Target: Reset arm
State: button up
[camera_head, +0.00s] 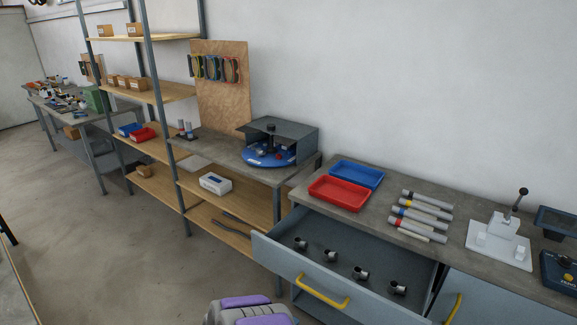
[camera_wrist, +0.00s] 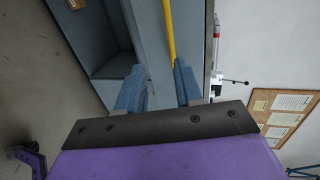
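My gripper (camera_wrist: 160,75) shows in the wrist view with its two blue-grey fingers apart and nothing visible held between them. A yellow handle bar (camera_wrist: 169,35) lies beyond the fingertips, in line with the gap; I cannot tell how far off it is. In the head view, a purple and grey part of my arm (camera_head: 250,310) shows at the bottom edge, in front of the open drawer (camera_head: 275,250). The fingers are not visible there.
The pulled-out drawer holds several dark and silver fittings (camera_head: 361,273) and has a yellow handle (camera_head: 322,292). On the bench above are a red tray (camera_head: 338,193), a blue tray (camera_head: 357,174), several tubes (camera_head: 420,215) and a white press (camera_head: 500,243). Floor at left is clear.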

jog(key=w+a+r+n+g+y, duration=0.35)
jog(key=a+r+n+y, duration=0.2)
jog(key=a+y, duration=0.4)
jog(key=s+a+r+n+y, duration=0.15)
jog(key=a+r+n, duration=0.25)
jog(key=r, duration=0.4)
jog(key=s+d+r+n+g+y, duration=0.3)
jog(key=s+r+n+g, duration=0.1)
jog(key=s+r+n, duration=0.35)
jog(key=s+d+r+n+g+h, duration=0.2)
jog(key=s+d+r+n+g, duration=0.1)
jog(key=s+d, duration=0.9)
jog(key=s+d+r+n+g+h, duration=0.3)
jog(key=s+d, duration=0.9)
jog(key=s, duration=0.4)
jog(key=shift+r+n+h, duration=0.3)
jog(key=shift+r+n, duration=0.35)
jog(key=shift+n, duration=0.35)
jog(key=shift+w+d+g, duration=0.1)
jog(key=shift+d+g, duration=0.05)
jog(key=shift+g, duration=0.1)
